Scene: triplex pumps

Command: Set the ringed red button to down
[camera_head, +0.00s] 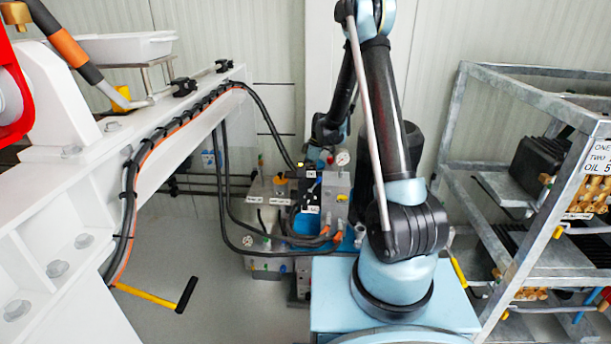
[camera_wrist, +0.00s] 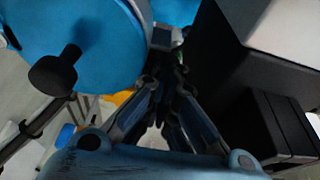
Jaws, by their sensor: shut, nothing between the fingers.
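I cannot make out a ringed red button for certain in either view. My gripper (camera_wrist: 162,78) shows in the wrist view with its fingers drawn together and nothing seen between them. Its tips lie between a round blue body (camera_wrist: 85,35) with a black knob (camera_wrist: 53,76) on the left and a dark block (camera_wrist: 262,50) on the right. Whether they touch either is unclear. My gripper is not clear there.
A white beam (camera_head: 185,140) with black and orange hoses runs along the left. A yellow-and-black handle (camera_head: 150,296) sticks out below it. A grey metal rack (camera_head: 510,215) stands at the right. Hoses curve into the valve block. Bare floor shows at lower left.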

